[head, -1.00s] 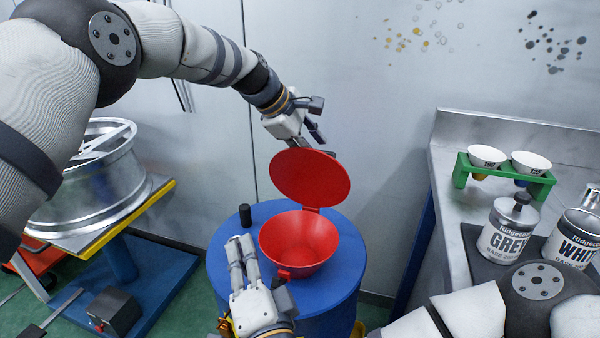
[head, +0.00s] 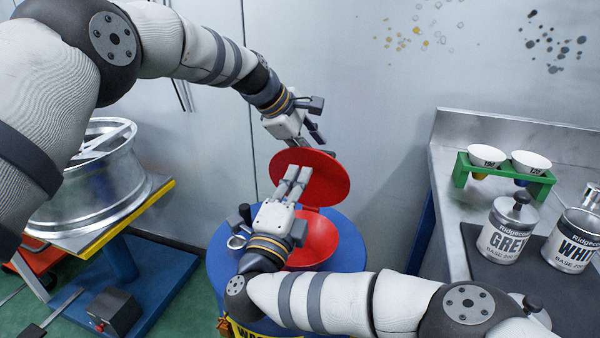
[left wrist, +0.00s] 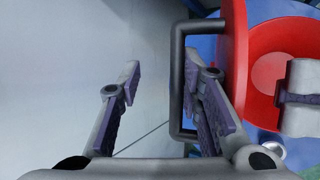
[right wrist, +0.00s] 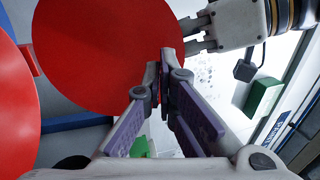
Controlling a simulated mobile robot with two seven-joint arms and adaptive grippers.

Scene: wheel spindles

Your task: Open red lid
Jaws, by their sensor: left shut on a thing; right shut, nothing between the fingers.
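The red lid (head: 328,182) stands raised at the back of the red funnel (head: 322,240) on the blue drum (head: 345,278). My left gripper (head: 318,138) is behind the lid. In the left wrist view it is at the lid's dark handle (left wrist: 178,85), whose bar lies between the fingers (left wrist: 165,100), near the right one. The lid (left wrist: 234,70) shows there edge-on. My right gripper (head: 294,174) is shut and empty in front of the lid, covering part of it and of the funnel. In the right wrist view its fingertips (right wrist: 166,70) overlap the lid (right wrist: 105,50); contact is unclear.
A metal bench (head: 450,175) on the right holds a green cup rack (head: 505,175), a grey paint can (head: 507,228) and a white paint can (head: 575,240). A wheel rim (head: 95,185) lies on a stand at left. A wall stands close behind the drum.

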